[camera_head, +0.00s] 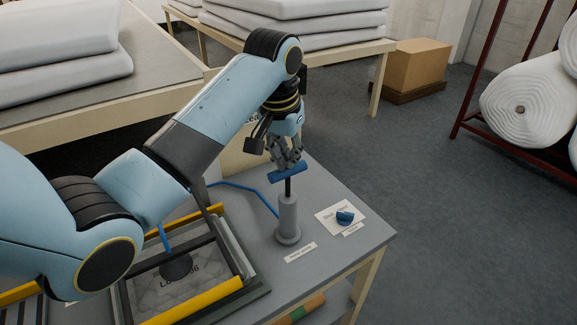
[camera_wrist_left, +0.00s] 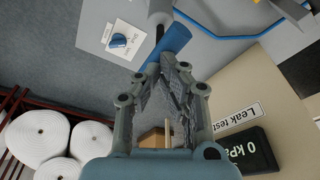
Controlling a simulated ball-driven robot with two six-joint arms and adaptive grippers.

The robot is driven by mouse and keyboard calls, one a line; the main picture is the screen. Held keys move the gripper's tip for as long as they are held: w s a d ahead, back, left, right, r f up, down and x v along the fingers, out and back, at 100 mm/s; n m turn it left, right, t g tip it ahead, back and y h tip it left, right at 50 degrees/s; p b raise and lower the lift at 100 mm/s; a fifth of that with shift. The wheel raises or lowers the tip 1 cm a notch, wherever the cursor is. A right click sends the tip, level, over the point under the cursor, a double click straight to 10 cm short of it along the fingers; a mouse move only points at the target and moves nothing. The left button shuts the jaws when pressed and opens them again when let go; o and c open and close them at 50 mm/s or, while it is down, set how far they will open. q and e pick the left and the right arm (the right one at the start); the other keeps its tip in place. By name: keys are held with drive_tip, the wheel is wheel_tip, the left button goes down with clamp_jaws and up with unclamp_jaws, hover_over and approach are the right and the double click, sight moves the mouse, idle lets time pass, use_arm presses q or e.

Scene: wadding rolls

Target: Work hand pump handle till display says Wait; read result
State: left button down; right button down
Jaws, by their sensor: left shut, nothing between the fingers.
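The hand pump (camera_head: 288,215) is a grey upright cylinder on the grey table, with a dark rod rising to a blue crossbar handle (camera_head: 288,170). My left gripper (camera_head: 287,160) is shut and empty, with its fingertips right at the top of the handle; whether they touch it is unclear. In the left wrist view the handle (camera_wrist_left: 172,43) lies just beyond the fingertips. My right gripper is out of view.
A blue knob (camera_head: 345,217) sits on a white card right of the pump. A frame with yellow bars (camera_head: 190,303) holds a grey pad at the left. White rolls (camera_head: 530,105) lie on a rack at the right.

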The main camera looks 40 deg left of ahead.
sight(286, 169)
use_arm(q)
drive_tip(key=shift+s+f+b, duration=0.1)
drive_tip(key=shift+f+b, duration=0.45)
drive_tip(key=shift+f, duration=1.8)
drive_tip(key=shift+w+p+v, duration=0.25)
drive_tip(key=shift+p+v, duration=0.75)
drive_tip(key=shift+v, duration=0.15)
drive_tip(key=shift+w+v, duration=0.2)
drive_tip(key=shift+v, duration=0.8)
drive_tip(key=shift+w+v, duration=0.2)
drive_tip(key=shift+v, duration=0.85)
drive_tip(key=shift+f, duration=0.15)
